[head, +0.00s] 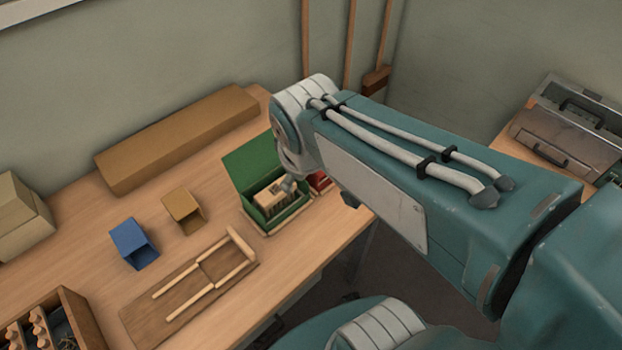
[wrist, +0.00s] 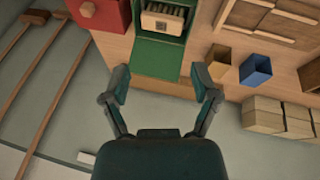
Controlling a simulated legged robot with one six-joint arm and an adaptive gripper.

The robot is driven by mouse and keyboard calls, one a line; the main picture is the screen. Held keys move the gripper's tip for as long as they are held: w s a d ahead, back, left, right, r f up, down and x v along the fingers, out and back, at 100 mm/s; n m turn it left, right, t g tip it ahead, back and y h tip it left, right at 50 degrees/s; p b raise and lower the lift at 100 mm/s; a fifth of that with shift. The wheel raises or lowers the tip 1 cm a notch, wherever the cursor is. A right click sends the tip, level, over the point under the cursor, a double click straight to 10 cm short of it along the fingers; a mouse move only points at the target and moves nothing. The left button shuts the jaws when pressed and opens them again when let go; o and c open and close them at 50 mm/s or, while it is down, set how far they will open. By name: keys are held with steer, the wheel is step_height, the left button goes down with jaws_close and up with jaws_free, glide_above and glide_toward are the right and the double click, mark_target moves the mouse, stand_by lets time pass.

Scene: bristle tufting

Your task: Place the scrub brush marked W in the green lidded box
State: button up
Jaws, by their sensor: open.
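The green lidded box (head: 306,208) stands near the table's right end with its lid (head: 248,160) raised. It also shows at the top of the wrist view, with its green lid (wrist: 158,58) towards me. A pale wooden scrub brush (head: 268,196) with bristles sits inside the box; it also shows in the wrist view (wrist: 162,22). I cannot read a W on it. My gripper (wrist: 160,84) is open, its fingers wide apart with nothing between them. In the head view my arm hides most of the gripper, near the box.
A red box (head: 320,182) stands right beside the green one. A blue bin (head: 132,243), a tan bin (head: 185,210) and a wooden board with pegs (head: 190,290) are to the left. A long brown box (head: 178,140) lies along the wall.

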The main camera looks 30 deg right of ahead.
steer(key=s+m, duration=0.1)
steer(key=s+r+m+t, duration=0.1)
steer(key=s+m, duration=0.1)
steer(key=s+r+m+y, duration=0.1)
steer(key=s+m, duration=0.1)
steer(key=shift+s+t, duration=0.15)
steer(key=shift+t, duration=0.15)
steer(key=shift+c, duration=0.4)
stand_by(1.4)
